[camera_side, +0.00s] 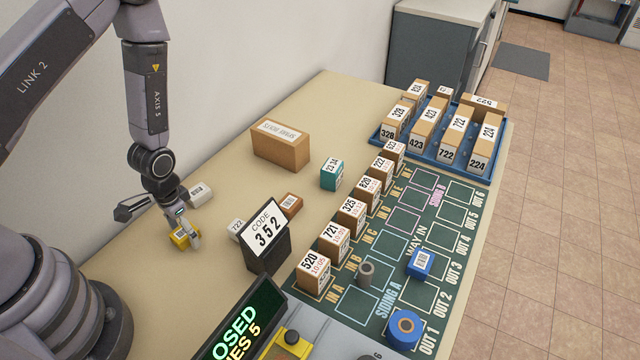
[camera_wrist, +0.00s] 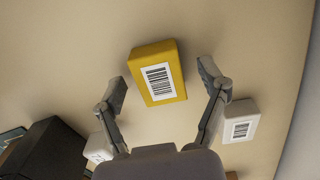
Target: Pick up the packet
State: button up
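A yellow packet (camera_wrist: 157,73) with a white barcode label lies on the beige table. In the wrist view it is just ahead of and between the two fingers of my gripper (camera_wrist: 163,85), with a gap on both sides. In the side view the packet (camera_side: 180,239) is partly hidden behind a finger of my gripper (camera_side: 185,232), which is low over the table at the left. The gripper is open and empty. The task does not name a colour, and a white packet (camera_side: 200,194) with a barcode lies close by; it also shows in the wrist view (camera_wrist: 240,121).
A dark stand with a "CODE 352" card (camera_side: 266,230) is right of my gripper, with a small white box (camera_side: 236,229) and a brown box (camera_side: 291,204) near it. A larger cardboard box (camera_side: 281,146) stands behind. The wall is close on the left.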

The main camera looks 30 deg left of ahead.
jog(key=c, duration=1.2)
jog(key=shift+o, duration=0.2)
